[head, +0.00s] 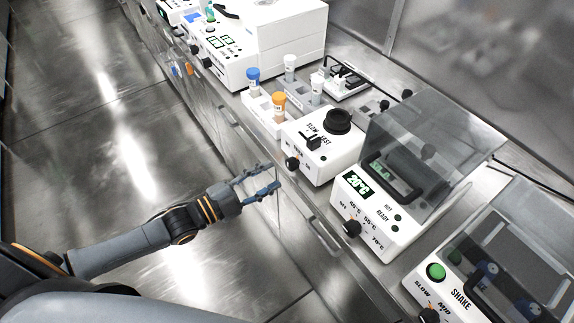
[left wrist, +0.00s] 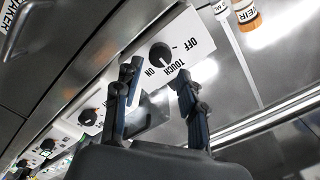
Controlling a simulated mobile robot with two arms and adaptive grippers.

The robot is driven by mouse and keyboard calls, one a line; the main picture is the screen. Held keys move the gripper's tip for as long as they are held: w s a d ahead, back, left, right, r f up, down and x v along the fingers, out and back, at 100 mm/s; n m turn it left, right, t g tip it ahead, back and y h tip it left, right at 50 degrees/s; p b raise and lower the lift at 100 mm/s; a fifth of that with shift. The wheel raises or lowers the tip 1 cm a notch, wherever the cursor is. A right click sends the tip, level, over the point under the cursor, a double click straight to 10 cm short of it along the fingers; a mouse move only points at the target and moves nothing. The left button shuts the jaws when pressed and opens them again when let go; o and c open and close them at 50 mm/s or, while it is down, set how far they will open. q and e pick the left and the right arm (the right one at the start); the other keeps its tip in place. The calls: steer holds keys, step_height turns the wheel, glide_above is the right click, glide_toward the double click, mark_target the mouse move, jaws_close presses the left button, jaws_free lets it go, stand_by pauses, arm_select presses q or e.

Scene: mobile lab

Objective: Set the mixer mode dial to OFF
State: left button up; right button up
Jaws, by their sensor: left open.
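The mixer (head: 322,150) is a white box with a black round cup on top and a SLOW/FAST slider. Its black mode dial (head: 292,163) is on the front face. In the left wrist view the dial (left wrist: 160,53) shows close, with OFF, TOUCH and ON printed beside it. A pale mark on the dial seems to face TOUCH. My left gripper (head: 269,180) is open and empty, in front of the mixer and apart from the dial. In the left wrist view its fingers frame the space below the dial. My right gripper is not in view.
A heater block (head: 385,225) with a clear lid and a shaker (head: 470,285) stand right of the mixer. A tube rack (head: 262,112) with capped tubes stands to its left. Drawer handles (head: 325,235) stick out below the counter. The floor in front is clear.

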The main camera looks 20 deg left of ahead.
mark_target(288, 166)
arm_select(q)
steer(key=x, duration=0.6)
steer(key=shift+w, duration=0.1)
steer(key=shift+c, duration=0.4)
jaws_close()
